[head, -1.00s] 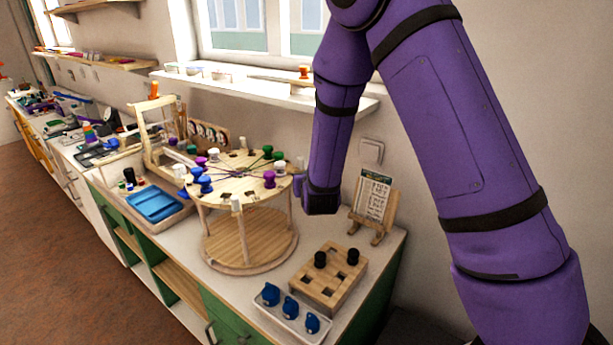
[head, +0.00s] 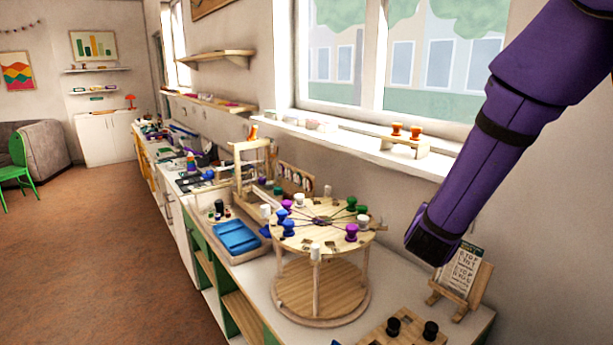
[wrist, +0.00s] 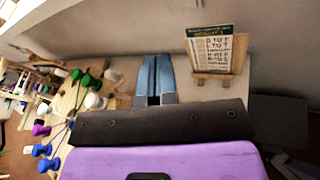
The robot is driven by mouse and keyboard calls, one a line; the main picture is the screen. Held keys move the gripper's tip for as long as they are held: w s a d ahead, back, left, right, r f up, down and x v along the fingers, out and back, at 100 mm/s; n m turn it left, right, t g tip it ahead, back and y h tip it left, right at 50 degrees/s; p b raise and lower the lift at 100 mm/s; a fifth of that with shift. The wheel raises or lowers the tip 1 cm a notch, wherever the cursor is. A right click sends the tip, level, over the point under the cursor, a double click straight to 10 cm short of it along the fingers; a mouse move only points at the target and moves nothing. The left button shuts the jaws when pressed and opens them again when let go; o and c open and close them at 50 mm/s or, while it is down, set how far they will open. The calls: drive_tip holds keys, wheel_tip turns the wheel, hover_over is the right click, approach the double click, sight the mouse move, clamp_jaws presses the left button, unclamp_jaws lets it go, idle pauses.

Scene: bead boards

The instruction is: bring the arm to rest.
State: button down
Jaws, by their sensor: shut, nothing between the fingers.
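My purple arm reaches in from the upper right of the head view, and its dark wrist end (head: 432,242) hangs above the counter, right of the round bead board. My gripper (wrist: 155,60) shows in the wrist view with its two blue-grey fingers together and nothing between them. The fingers are hidden in the head view. The round two-tier wooden board (head: 318,285) stands on the counter with blue, purple, green and white pegs on its top; it also shows at the left of the wrist view (wrist: 65,105).
A card on a wooden easel (head: 462,270) stands close below and right of my wrist. A peg block with black pegs (head: 405,338) is at the bottom edge. A blue tray (head: 236,237) lies left of the board. A window sill (head: 350,140) runs behind.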

drive_tip(key=s+d+r+m+g+h, duration=0.1)
drive_tip(key=s+d+r+m+g, duration=0.35)
drive_tip(key=s+m, duration=0.35)
drive_tip(key=s+d+r+m+g+h, duration=0.1)
drive_tip(key=s+d+r+m+g, duration=0.35)
drive_tip(key=s+m, duration=0.4)
drive_tip(key=s+a+r+m+y, duration=0.2)
drive_tip(key=s+a+m+y, duration=0.3)
drive_tip(key=s, duration=0.1)
drive_tip(key=s+a+r+m+t+y, duration=0.1)
drive_tip(key=s+a+r+m+y, duration=0.1)
drive_tip(key=s+a+m+y, duration=0.3)
drive_tip(key=shift+s+r+t, duration=0.3)
drive_tip(key=shift+s+r, duration=0.1)
drive_tip(key=shift+s, duration=0.8)
